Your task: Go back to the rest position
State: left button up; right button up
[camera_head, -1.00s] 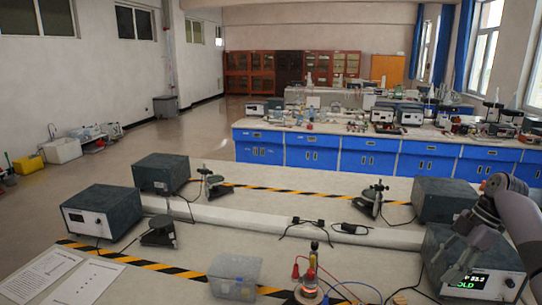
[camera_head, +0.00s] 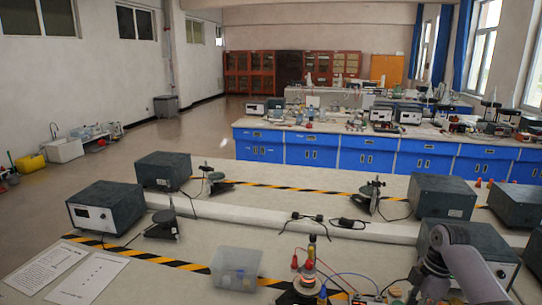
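My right arm comes in at the lower right and bends down over the near bench. My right gripper (camera_head: 427,287) points down at the bottom edge; its fingertips are cut off or too small to tell. Nothing is clearly held in it. My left gripper is not in view. A dark power supply (camera_head: 480,252) stands behind my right arm, its front partly covered by the arm.
A clear plastic box (camera_head: 236,268) and a small lit lamp (camera_head: 307,283) with red and blue leads stand at the bench's near edge. Small terminal blocks lie beside my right gripper. Printed sheets (camera_head: 88,282) lie at left.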

jog(key=s+a+f+m+t+h, duration=0.1)
jog(key=s+a+f+m, duration=0.4)
jog(key=s+a+f, duration=1.05)
jog(key=s+r+m+t, duration=0.2)
jog(key=s+r+m, duration=0.25)
jog(key=s, duration=0.35)
jog(key=s+r+m+t, duration=0.1)
jog(key=s+r+m, duration=0.2)
jog(key=s+m, duration=0.35)
notch_tip(320, 180, down, 38)
jog(key=s+r+n+g+b, duration=0.1)
jog(key=s+n+b, duration=0.15)
jog(key=b, duration=0.95)
pick_arm(q)
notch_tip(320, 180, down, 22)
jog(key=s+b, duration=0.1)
jog(key=b, duration=0.9)
pick_arm(e)
jog(key=s+d+f, duration=0.1)
jog(key=s+f, duration=0.4)
jog(key=f, duration=0.4)
jog(key=s+d+f+g, duration=0.1)
jog(key=s+f, duration=0.5)
jog(key=f, duration=0.3)
jog(key=s+d+f+h, duration=0.1)
jog(key=s+f, duration=0.5)
jog(key=f, duration=0.3)
jog(key=shift+s+f, duration=0.25)
jog(key=shift+f, duration=0.05)
